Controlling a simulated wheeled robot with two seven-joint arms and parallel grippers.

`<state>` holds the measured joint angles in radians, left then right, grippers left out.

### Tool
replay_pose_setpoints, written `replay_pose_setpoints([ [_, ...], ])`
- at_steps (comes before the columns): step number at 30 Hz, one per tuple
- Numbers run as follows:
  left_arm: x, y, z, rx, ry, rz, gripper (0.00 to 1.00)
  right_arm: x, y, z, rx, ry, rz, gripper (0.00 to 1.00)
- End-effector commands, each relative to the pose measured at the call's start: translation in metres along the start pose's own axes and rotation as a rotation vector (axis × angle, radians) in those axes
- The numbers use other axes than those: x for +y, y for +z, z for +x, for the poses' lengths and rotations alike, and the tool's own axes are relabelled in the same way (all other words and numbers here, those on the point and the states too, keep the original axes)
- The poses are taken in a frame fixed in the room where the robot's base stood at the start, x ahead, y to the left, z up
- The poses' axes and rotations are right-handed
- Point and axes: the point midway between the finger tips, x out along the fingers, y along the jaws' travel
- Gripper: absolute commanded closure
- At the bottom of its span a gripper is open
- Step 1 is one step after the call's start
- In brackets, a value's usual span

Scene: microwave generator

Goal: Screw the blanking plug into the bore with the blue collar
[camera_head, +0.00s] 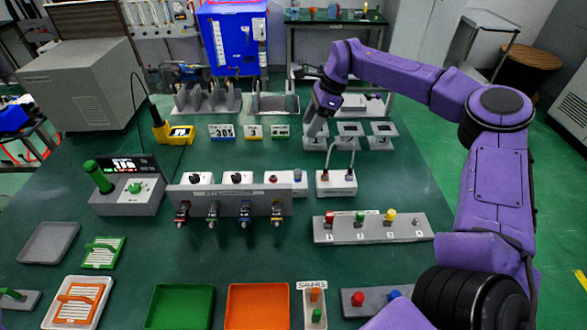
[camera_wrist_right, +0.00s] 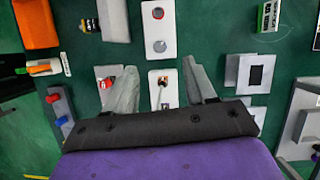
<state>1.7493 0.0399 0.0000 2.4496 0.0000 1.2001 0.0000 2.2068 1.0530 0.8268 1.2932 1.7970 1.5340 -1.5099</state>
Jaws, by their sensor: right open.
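My right gripper (camera_head: 317,122) hangs in the air over the back middle of the bench, its jaws pointing down. In the right wrist view its two grey fingers (camera_wrist_right: 161,88) are spread apart with nothing held between them. A grey panel (camera_head: 229,190) in mid-bench has a row of metal fittings on its front; one fitting with a blue collar (camera_head: 245,212) is third from the left. I cannot make out its bore. I cannot tell which small part is the blanking plug. My left gripper is out of view.
A grey strip (camera_head: 325,237) at the right carries red, green and yellow caps. A white box (camera_head: 336,183) with cables stands behind it. Green (camera_head: 180,305) and orange (camera_head: 257,305) trays lie at the front. Open bench lies between the panel and trays.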

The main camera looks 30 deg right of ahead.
Motion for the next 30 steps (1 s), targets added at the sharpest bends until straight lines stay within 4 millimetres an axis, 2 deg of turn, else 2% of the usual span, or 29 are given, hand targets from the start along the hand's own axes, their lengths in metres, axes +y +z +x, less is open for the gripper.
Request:
replay_pose_setpoints([
  [1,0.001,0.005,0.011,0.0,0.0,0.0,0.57,0.0,-0.006,0.01,-0.001,-0.002,0.003,0.45],
  [15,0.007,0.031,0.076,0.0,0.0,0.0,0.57,0.0,-0.032,0.076,-0.002,-0.001,0.0,0.45],
  [20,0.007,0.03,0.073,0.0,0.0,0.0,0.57,0.0,-0.031,0.086,0.0,0.002,0.001,0.45],
  [30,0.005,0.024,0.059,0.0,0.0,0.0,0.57,0.001,-0.03,0.156,0.0,0.003,0.001,0.45],
])
